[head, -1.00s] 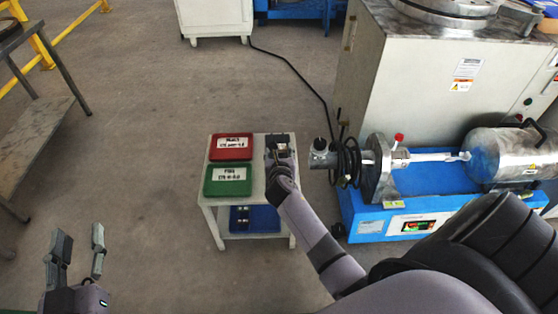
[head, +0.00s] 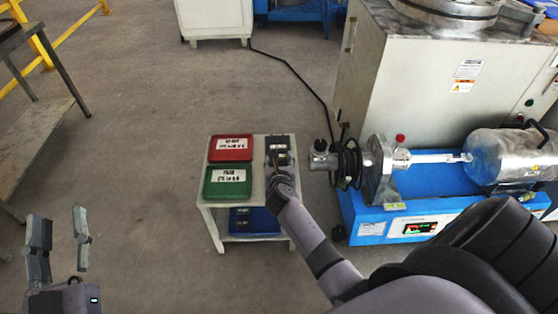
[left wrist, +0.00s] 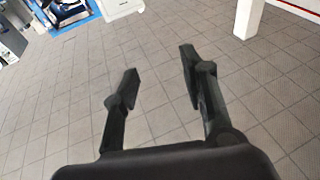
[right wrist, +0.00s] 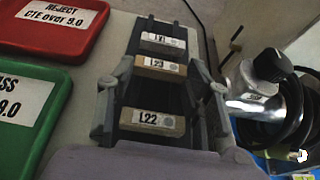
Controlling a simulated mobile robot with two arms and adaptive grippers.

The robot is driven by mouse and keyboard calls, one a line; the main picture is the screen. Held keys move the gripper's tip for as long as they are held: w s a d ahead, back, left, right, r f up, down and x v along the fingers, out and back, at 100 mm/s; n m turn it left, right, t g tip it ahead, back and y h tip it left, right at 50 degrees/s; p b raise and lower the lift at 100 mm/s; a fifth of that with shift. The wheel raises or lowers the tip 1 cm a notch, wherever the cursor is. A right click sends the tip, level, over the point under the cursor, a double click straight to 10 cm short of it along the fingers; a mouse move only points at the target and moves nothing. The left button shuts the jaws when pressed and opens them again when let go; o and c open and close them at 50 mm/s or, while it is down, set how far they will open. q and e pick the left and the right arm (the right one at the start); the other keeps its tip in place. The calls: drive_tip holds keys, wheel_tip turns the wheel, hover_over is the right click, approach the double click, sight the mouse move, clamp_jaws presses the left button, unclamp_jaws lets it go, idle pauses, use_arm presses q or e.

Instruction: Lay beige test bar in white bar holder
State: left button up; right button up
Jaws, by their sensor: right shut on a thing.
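Several small labelled bars lie across a dark rack (right wrist: 160,95) on a small white table, in the right wrist view. The bar L23 (right wrist: 160,67) looks beige and sits between my right fingertips. The beige-brown bar L22 (right wrist: 152,121) is nearer the camera, and a greyer bar (right wrist: 163,40) is farther off. My right gripper (head: 279,160) is at the rack, shut on what looks like bar L23. The white bar holder (head: 438,158) looks to be the pale rod between a metal flange and a silver cylinder, well to the right. My left gripper (head: 60,240) is open and empty over the floor.
A red tray (head: 231,155) and a green tray (head: 208,190) lie left of the rack. A blue tray (head: 265,224) is on the lower shelf. The blue-based machine (head: 425,183) with black coiled cable (head: 349,165) stands close to the right.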

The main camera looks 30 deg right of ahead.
use_arm(q)
drive_tip(key=shift+s+r, duration=0.1)
drive_tip(key=shift+r, duration=0.1)
use_arm(e)
drive_tip(key=shift+f, duration=0.15)
drive_tip(key=shift+f, duration=0.25)
drive_tip(key=o, duration=0.9)
drive_tip(key=shift+s+f, duration=0.1)
drive_tip(key=shift+f, duration=0.1)
use_arm(q)
drive_tip(key=shift+s+r+t+h, duration=0.15)
drive_tip(key=shift+r+t+h, duration=0.15)
drive_tip(key=shift+r+t, duration=0.3)
use_arm(e)
drive_tip(key=shift+o, duration=0.3)
